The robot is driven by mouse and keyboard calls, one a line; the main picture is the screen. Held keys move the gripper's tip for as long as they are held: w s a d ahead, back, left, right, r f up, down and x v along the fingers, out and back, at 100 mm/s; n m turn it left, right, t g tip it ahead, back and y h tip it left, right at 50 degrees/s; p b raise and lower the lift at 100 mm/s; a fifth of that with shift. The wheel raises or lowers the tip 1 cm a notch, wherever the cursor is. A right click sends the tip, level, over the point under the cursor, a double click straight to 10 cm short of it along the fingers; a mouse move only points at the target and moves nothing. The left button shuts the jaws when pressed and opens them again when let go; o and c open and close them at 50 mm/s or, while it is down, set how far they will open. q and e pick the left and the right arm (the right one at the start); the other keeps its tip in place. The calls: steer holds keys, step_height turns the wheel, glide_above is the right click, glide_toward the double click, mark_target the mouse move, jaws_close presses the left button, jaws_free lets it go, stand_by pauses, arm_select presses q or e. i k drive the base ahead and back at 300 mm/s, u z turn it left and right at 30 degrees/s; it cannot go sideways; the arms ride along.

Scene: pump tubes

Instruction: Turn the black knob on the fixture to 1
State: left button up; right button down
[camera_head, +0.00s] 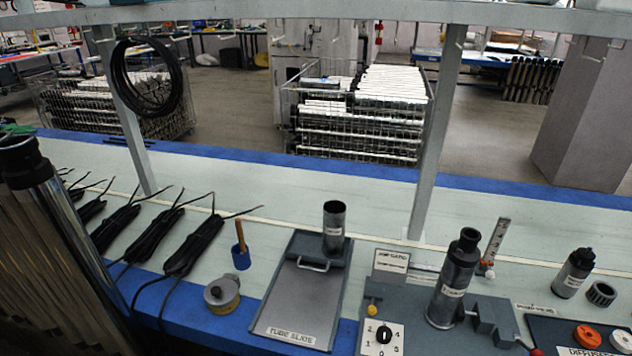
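The black knob (383,337) sits on a white dial plate (399,330) at the front left of the grey fixture (468,340), near the bottom edge of the head view. Small digits surround the knob; a 2 and a 1 appear on its left side and a 4 near its top. The knob looks roughly upright, but I cannot tell which digit it points to. A dark grey cylinder (453,285) with a white label stands upright on the fixture. Neither gripper is in view, and nothing touches the knob.
A yellow button (372,310) is just behind the dial. A diffuser tray (565,334) is on the right. Black cable bundles (195,245) lie left. A grey post (436,140) rises behind the fixture.

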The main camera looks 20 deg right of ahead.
mark_target(384, 334)
steer(key=z, duration=1.75)
steer(key=k, duration=0.5)
steer(key=z, duration=1.1)
steer(key=i, duration=1.05)
steer(key=u, duration=1.7)
